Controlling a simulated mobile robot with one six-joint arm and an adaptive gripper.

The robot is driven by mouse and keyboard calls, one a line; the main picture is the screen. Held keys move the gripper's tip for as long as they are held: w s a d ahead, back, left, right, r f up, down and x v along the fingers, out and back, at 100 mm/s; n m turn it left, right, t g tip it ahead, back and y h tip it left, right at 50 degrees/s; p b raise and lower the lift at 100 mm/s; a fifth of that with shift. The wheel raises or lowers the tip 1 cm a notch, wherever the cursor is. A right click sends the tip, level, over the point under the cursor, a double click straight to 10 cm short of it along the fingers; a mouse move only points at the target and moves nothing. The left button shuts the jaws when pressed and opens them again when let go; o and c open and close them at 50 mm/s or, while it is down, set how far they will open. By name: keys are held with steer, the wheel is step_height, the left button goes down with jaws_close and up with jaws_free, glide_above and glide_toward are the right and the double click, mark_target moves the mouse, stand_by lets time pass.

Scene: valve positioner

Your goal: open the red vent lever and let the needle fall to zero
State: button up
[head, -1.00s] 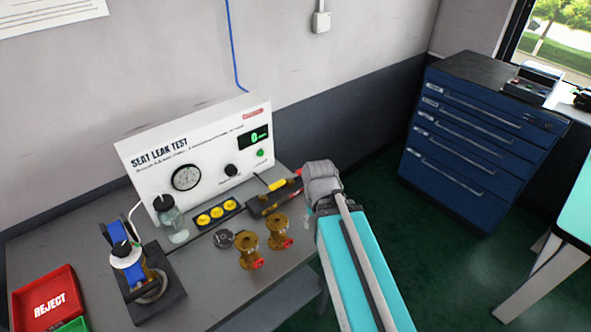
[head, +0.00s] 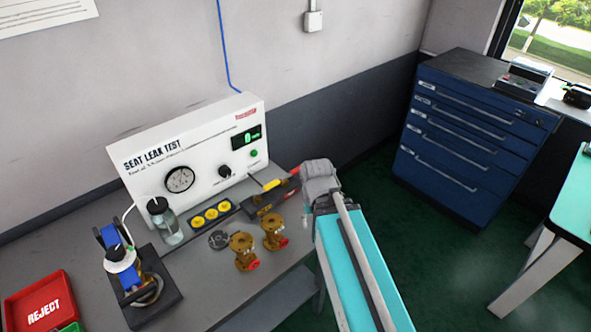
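The white seat leak test panel (head: 210,150) stands at the back of the grey bench. Its round dial gauge (head: 180,179) has a needle too small to read. The green digital display (head: 246,138) appears to show 0. A small red part (head: 294,170) shows at the panel's right end, beside a yellow handle; I cannot tell whether it is the vent lever or how it is set. My arm reaches in from the lower right, its grey joint just right of that red part. My gripper's fingers do not show.
A glass bottle (head: 167,222), yellow caps in a dark holder (head: 211,216), two brass valve bodies (head: 243,251) and a blue-and-white device (head: 122,262) crowd the bench (head: 215,290). A red reject tray (head: 40,302) lies at left. A blue drawer cabinet (head: 470,140) stands right.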

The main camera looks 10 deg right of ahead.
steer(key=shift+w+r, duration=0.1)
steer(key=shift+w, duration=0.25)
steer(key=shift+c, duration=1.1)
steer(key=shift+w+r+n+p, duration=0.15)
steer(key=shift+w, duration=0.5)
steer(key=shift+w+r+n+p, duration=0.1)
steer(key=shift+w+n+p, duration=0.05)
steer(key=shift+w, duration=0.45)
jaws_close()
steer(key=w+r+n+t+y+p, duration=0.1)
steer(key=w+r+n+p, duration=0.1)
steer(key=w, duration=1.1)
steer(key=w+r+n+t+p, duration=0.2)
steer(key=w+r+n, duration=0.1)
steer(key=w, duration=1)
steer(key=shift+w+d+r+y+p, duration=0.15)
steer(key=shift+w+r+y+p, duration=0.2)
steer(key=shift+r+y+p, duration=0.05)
